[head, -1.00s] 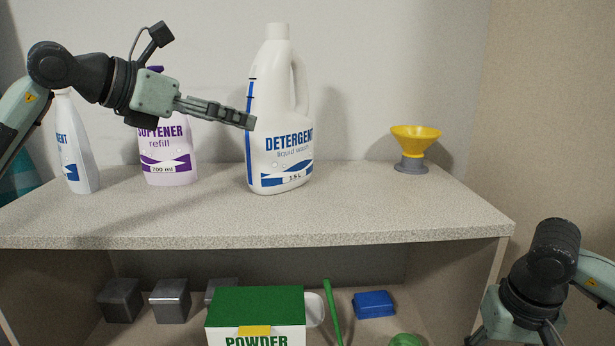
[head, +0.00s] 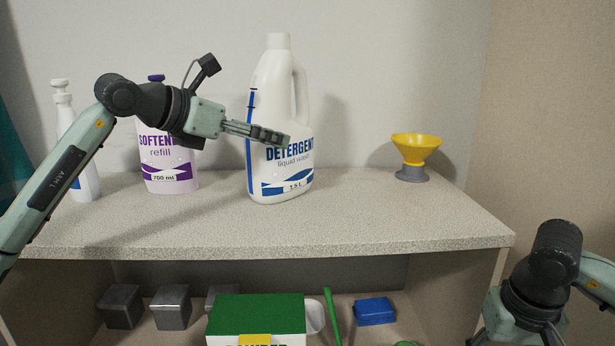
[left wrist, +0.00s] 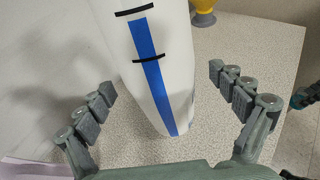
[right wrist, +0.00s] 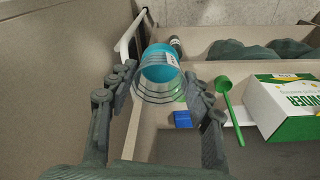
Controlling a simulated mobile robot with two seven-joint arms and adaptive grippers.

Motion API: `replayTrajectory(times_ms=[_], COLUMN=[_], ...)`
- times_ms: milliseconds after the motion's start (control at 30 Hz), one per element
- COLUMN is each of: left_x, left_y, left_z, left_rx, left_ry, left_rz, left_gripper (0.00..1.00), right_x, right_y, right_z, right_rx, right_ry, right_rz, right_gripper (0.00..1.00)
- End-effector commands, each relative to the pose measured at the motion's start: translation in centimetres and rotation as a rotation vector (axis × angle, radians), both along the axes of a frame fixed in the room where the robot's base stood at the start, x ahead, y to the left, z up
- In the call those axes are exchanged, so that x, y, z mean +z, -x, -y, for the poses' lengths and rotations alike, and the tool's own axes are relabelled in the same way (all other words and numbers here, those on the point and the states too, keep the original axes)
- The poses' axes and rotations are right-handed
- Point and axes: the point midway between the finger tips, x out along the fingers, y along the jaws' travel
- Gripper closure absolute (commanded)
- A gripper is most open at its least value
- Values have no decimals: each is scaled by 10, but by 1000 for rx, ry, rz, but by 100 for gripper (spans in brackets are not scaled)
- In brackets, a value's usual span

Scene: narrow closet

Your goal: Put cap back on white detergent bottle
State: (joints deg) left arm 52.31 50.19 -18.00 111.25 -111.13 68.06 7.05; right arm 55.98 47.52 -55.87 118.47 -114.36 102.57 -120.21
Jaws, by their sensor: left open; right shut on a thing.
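The white detergent bottle (head: 280,100) stands upright on the shelf top, with its narrow white neck (head: 278,41) uppermost. My left gripper (head: 285,140) reaches across the bottle's body from the left. In the left wrist view its open fingers (left wrist: 162,88) are on either side of the bottle (left wrist: 165,70), with gaps visible. My right gripper (right wrist: 160,75) is shut on a translucent blue cup-shaped cap (right wrist: 158,72), low at the right. In the head view only my right wrist shows, and the cap is out of frame.
A softener bottle (head: 168,170) and a white spray bottle (head: 88,180) stand left of the detergent. A yellow funnel (head: 416,148) stands on the right. The lower shelf holds a powder box (head: 256,308), grey blocks and a blue block (head: 375,311). The shelf's front right is clear.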

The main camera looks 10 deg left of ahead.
Motion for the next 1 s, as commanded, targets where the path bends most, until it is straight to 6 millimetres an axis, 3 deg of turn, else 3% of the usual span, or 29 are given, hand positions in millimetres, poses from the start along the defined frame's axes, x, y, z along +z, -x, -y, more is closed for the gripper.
replayTrajectory(times_ms=[333,700,1000], left_x=[-2,-21,-22], left_y=[-3,-39,-40], left_z=[3,25,26], left_rx=[-1,0,0], left_ry=[1,1,-1], left_rz=[-2,-2,-1], left_gripper=[6,6,6], right_x=[2,12,11], right_y=[0,0,0], right_z=[0,0,0], right_rx=[0,0,0], right_ry=[0,0,0], right_rz=[0,0,0], right_gripper=[66,66,66])
